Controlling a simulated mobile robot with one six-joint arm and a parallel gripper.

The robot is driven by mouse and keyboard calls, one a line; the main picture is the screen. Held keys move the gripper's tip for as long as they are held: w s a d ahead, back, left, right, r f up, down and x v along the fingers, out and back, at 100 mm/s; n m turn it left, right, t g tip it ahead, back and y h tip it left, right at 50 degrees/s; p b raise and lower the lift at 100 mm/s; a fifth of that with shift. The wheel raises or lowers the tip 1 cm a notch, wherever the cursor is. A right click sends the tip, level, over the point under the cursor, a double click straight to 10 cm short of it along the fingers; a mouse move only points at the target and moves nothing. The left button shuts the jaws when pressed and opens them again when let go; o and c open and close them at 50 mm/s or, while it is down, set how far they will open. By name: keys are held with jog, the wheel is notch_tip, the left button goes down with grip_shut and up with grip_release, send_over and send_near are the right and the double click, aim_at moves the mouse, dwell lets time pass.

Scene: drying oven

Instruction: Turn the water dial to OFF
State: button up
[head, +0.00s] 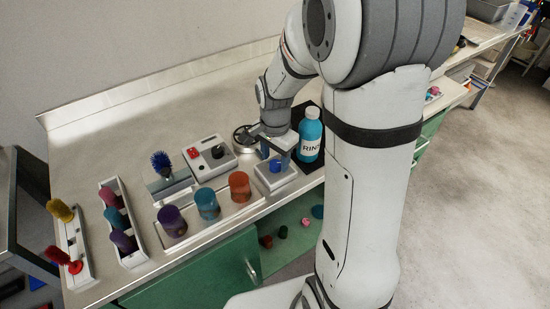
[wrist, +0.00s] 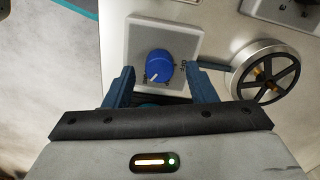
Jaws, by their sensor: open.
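In the head view my gripper (head: 279,156) points down over the dial's box, and the blue knob (head: 275,166) shows below the fingers. A white line on the knob points toward the lower left in the wrist view.
A blue RINSE-type bottle (head: 310,135) stands right of my gripper. A control box (head: 209,156) and several coloured cups (head: 207,203) are to the left.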

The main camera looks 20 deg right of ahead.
jog(key=shift+f, duration=0.5)
jog(key=shift+c, duration=0.2)
jog(key=c, duration=0.9)
